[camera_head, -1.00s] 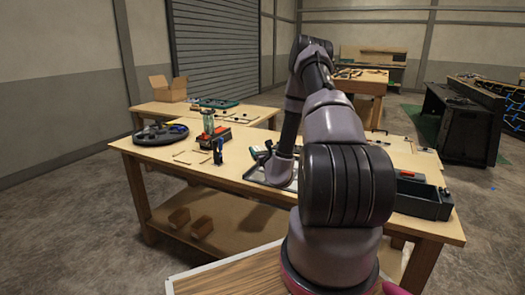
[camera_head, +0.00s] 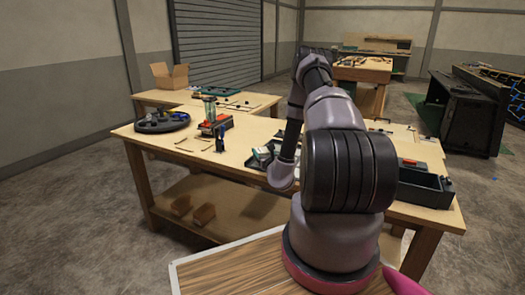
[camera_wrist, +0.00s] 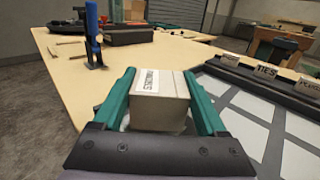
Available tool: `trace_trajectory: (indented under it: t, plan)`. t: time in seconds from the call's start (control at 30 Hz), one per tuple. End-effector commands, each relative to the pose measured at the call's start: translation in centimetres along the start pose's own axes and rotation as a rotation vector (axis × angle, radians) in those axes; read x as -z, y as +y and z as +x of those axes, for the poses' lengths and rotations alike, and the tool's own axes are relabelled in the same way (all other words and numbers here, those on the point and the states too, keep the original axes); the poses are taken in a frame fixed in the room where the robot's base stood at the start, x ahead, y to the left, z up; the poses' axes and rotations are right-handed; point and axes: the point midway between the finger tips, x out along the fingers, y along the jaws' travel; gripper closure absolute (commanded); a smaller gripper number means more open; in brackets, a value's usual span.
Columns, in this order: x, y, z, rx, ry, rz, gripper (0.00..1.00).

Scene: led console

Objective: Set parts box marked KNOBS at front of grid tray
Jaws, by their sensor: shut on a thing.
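My gripper (camera_wrist: 160,78) has teal fingers shut on the sides of a small pale grey-beige box (camera_wrist: 162,112). The box has a white label, but its lettering is too small and sideways to read surely. The grid tray (camera_wrist: 250,84), with a dark rim and pale square cells, lies to the right of the box in the wrist view. One rim label reads TIES; the others are unclear. The held box is beside the tray's left edge; its height above the table is unclear. In the head view my arm hides most of the tray and the held box.
A blue upright tool (camera_wrist: 93,35) and a dark box (camera_wrist: 130,36) stand beyond the gripper. On the table are a round dark tray (camera_head: 162,122) at left and a dark open bin (camera_head: 425,190) at right. Bare tabletop lies left of the held box.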

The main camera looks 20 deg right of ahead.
Motion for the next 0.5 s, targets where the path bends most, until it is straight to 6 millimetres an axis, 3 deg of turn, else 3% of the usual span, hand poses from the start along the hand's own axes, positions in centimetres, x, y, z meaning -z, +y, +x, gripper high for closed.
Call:
trace_trajectory:
  t: [0.5]
  plan:
    - [0.39, 0.00, 0.02, 0.000, 0.000, 0.000, 0.85]
